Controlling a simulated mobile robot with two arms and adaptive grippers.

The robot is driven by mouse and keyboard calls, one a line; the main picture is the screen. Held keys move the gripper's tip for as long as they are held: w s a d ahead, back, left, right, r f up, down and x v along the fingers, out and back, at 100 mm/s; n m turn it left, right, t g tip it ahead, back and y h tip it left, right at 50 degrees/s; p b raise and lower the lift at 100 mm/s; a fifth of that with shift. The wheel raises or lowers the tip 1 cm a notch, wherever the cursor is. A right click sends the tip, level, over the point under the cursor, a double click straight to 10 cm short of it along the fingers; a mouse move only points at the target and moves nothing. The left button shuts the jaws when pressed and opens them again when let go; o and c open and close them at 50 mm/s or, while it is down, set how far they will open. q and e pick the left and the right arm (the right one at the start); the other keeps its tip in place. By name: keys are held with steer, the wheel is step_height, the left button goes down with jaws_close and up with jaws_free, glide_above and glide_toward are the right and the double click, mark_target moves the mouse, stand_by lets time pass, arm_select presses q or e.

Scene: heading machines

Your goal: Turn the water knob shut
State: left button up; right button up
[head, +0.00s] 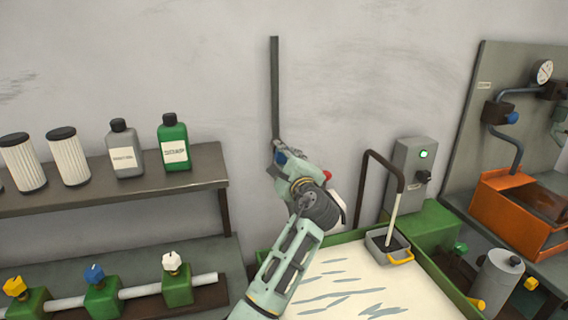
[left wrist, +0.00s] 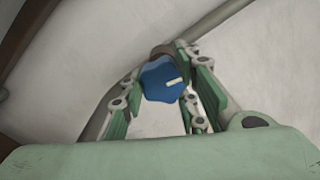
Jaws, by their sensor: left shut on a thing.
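A round blue knob (left wrist: 162,82) with a white pointer mark sits between the fingers of my left gripper (left wrist: 163,90) in the left wrist view. The gripper is shut on this knob, with a green finger on each side. In the head view, my left gripper (head: 279,152) is at the lower end of a vertical grey pipe (head: 274,85) on the wall. A small blue patch shows there, largely covered by the gripper. My right gripper is not in view.
A green-edged tray (head: 440,282) with a pale surface lies below my arm. A shelf (head: 100,192) with bottles and filters stands left. Yellow, blue and white knobs (head: 94,273) sit on a lower pipe. A panel with a gauge (head: 542,72) stands right.

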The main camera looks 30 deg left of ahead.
arm_select(q)
steer(key=shift+f+n+b, duration=0.4)
steer(key=shift+n+b, duration=0.15)
steer(key=shift+n, duration=0.65)
steer(key=o, duration=0.9)
steer(key=shift+o, duration=0.9)
steer(key=shift+s, duration=0.1)
steer(key=shift+r, duration=0.15)
steer(key=shift+d, duration=0.1)
steer(key=v, duration=1.1)
steer(key=shift+s+d, duration=0.25)
steer(key=shift+d, duration=0.1)
steer(key=shift+r, duration=0.1)
